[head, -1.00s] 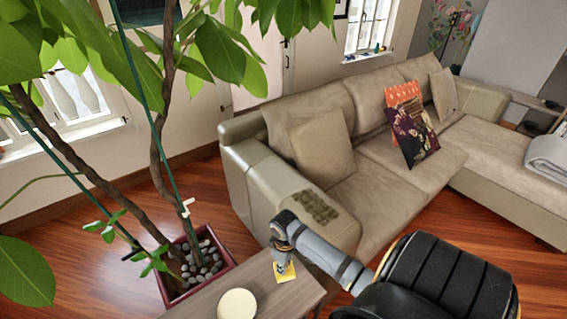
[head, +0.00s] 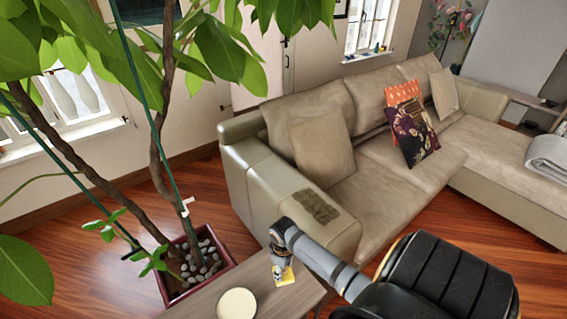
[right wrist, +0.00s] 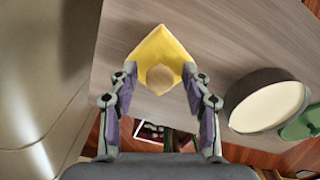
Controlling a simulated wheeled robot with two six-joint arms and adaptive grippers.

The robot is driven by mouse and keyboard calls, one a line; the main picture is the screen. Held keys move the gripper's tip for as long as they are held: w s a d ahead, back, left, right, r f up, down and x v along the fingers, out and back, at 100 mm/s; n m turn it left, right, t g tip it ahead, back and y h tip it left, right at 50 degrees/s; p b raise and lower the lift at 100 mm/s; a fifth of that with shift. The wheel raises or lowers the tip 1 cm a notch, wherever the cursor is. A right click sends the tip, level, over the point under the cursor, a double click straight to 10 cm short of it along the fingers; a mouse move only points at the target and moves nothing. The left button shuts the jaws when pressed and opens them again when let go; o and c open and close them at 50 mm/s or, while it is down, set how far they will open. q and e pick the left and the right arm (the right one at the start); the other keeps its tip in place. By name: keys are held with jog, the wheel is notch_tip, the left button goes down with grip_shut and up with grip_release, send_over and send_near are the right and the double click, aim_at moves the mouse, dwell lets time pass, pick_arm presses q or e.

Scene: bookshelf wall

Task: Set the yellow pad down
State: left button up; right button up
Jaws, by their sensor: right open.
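The yellow pad (right wrist: 176,45) lies on the wooden table top, with a round tan piece (right wrist: 160,78) on its near part. In the head view the pad (head: 286,277) shows near the table's far edge, partly hidden by my right gripper. My right gripper (right wrist: 160,88) is open, with one finger on each side of the pad's near part and the tan piece. Gaps show between the fingers and the tan piece. In the head view the right gripper (head: 279,268) points down over the pad. My left gripper is not in view.
A round cream-topped object (head: 237,304) stands on the table (head: 203,300), to the right of the pad in the wrist view (right wrist: 266,108). A potted plant (head: 200,262) and a sofa (head: 245,190) flank the table.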

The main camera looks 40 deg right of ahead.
notch_tip(320, 180, up, 12)
jog(key=p, duration=0.1)
dwell(0.8)
